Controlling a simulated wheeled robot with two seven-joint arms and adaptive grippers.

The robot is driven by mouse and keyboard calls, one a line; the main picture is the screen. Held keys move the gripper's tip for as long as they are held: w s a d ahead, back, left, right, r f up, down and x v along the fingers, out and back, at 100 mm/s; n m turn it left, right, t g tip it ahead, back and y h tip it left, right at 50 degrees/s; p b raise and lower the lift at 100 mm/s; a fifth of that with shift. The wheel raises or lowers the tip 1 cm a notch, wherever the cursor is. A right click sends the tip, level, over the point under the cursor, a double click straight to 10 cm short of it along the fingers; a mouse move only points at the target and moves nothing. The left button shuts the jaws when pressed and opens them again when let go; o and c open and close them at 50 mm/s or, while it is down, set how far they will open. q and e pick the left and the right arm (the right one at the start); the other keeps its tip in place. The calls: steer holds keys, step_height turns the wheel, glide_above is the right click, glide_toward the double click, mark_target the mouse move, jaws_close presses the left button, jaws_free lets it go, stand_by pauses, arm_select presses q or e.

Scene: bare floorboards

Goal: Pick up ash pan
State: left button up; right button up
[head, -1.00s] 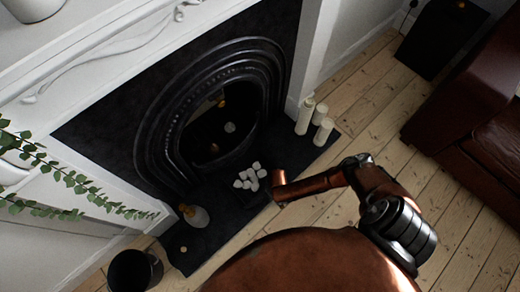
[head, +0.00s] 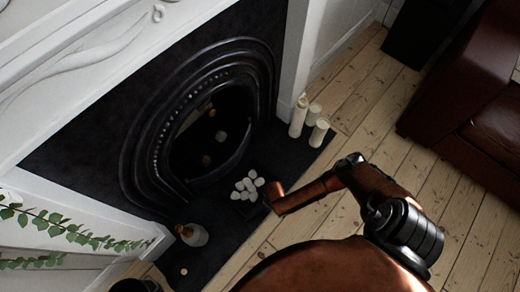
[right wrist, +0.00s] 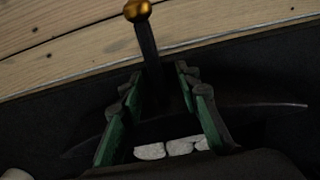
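The ash pan (head: 247,209) is a small dark tray with several white lumps in it, on the black hearth in front of the fireplace opening. In the right wrist view, its dark handle with a brass knob (right wrist: 138,10) sticks out beyond my fingertips, and white lumps show between the fingers. My right gripper (right wrist: 160,77) is open, its green-padded fingers on either side of the handle's line and apart from each other. Whether they touch the pan is too dark to tell. In the head view the right fingers are hidden below the copper wrist. My left gripper is not in view.
Cream candles (head: 299,118) stand at the hearth's right end. A pale bottle-like item with an orange top (head: 194,235) is left of the pan. A dark bucket (head: 135,285) is at the bottom edge. A brown leather sofa (head: 470,125) stands right; floorboards between are clear.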

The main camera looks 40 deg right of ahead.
steer(key=shift+c, duration=0.5)
jaws_close()
steer(key=shift+w+r, duration=0.1)
